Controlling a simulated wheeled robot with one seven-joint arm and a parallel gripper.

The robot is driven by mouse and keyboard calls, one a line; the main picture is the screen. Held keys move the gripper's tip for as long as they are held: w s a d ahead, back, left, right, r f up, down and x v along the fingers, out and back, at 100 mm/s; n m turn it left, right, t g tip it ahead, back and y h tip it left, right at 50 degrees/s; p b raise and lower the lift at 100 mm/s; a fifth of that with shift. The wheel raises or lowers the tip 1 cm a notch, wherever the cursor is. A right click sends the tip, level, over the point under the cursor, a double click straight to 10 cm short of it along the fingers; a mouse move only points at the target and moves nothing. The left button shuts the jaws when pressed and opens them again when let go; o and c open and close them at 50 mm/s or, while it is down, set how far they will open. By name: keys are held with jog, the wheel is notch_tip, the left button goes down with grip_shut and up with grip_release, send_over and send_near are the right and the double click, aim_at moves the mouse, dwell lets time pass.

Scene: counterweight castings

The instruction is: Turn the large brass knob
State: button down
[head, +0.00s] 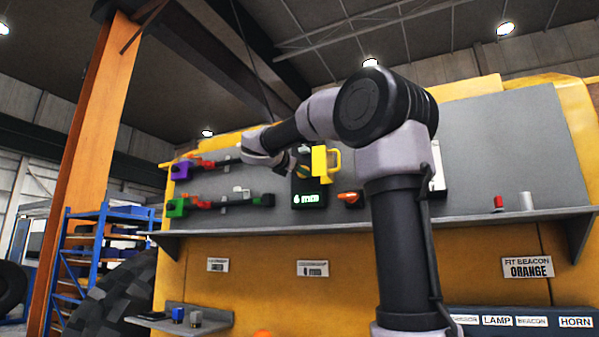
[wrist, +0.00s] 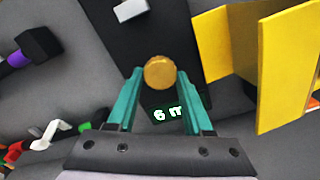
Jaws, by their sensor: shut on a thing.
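The brass knob (wrist: 160,72) is round and gold-coloured. In the wrist view it sits between the tips of my gripper's teal fingers (wrist: 160,80), which are shut on it. The knob stands out from a dark box with a green lit display (wrist: 168,114), partly hidden by my fingers, starting with "6 m". In the head view my gripper (head: 300,168) is at this box, and the display (head: 309,198) glows below it. The knob is mostly hidden there by my gripper. How far it is turned cannot be told.
A yellow bracket-shaped guard (wrist: 285,60) stands close on the right of my gripper; it also shows in the head view (head: 332,162). Purple and green blocks with levers (head: 178,208) are to the left. An orange knob (head: 349,197) is at the right, above a grey shelf (head: 450,218).

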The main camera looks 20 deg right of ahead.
jog(key=m, duration=2.2)
jog(key=shift+m, duration=0.4)
jog(key=shift+c, duration=1.5)
grip_release()
jog(key=shift+r, duration=0.1)
